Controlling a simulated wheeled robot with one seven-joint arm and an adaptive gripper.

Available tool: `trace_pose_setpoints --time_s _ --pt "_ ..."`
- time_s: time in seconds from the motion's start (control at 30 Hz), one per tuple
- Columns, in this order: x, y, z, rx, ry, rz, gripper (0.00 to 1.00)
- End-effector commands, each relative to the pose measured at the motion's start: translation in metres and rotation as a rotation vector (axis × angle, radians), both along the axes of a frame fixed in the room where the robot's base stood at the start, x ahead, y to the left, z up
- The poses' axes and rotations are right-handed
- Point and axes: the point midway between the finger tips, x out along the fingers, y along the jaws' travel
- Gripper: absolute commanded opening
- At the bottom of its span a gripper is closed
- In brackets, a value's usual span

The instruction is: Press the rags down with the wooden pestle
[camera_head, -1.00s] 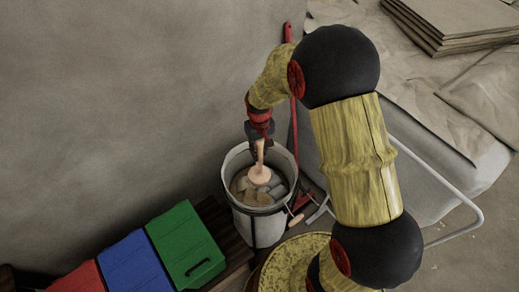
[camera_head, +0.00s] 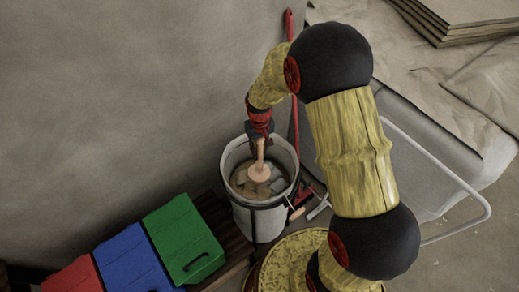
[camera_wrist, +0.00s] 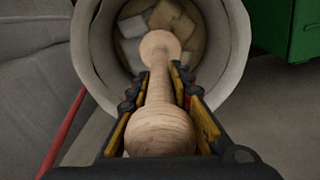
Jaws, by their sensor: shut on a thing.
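My gripper (camera_head: 259,135) is shut on the wooden pestle (camera_head: 259,171) and holds it upright over the white bucket (camera_head: 276,222). The pestle's broad end is inside the bucket, over the rags. In the wrist view the pestle (camera_wrist: 161,130) runs between the two fingers (camera_wrist: 166,97) and its far end points into the bucket (camera_wrist: 236,62). The rags (camera_wrist: 170,18) are folded grey and tan pieces in the bucket, partly hidden by the pestle. I cannot tell whether the pestle touches them.
Red, blue and green boxes (camera_head: 181,240) stand on a dark wooden pallet (camera_head: 222,222) left of the bucket. A long red handle (camera_head: 289,25) leans against the wall behind it. A white metal tube frame (camera_head: 440,165) and covered furniture are at the right.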

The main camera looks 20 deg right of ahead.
Motion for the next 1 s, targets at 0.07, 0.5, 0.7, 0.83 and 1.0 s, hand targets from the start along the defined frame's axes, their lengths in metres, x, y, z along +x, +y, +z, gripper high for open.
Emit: trace_pose_setpoints --time_s 0.07,0.5,0.7,0.83,1.0 --pt "0.001 0.000 0.001 0.000 -0.002 0.000 0.00" --pt "0.001 0.000 -0.007 0.000 -0.002 0.000 0.00" --pt "0.001 0.000 -0.012 0.000 -0.002 0.000 0.00" --pt "0.001 0.000 -0.015 0.000 -0.002 0.000 0.00" --pt "0.001 0.000 -0.019 0.000 -0.002 0.000 0.00"
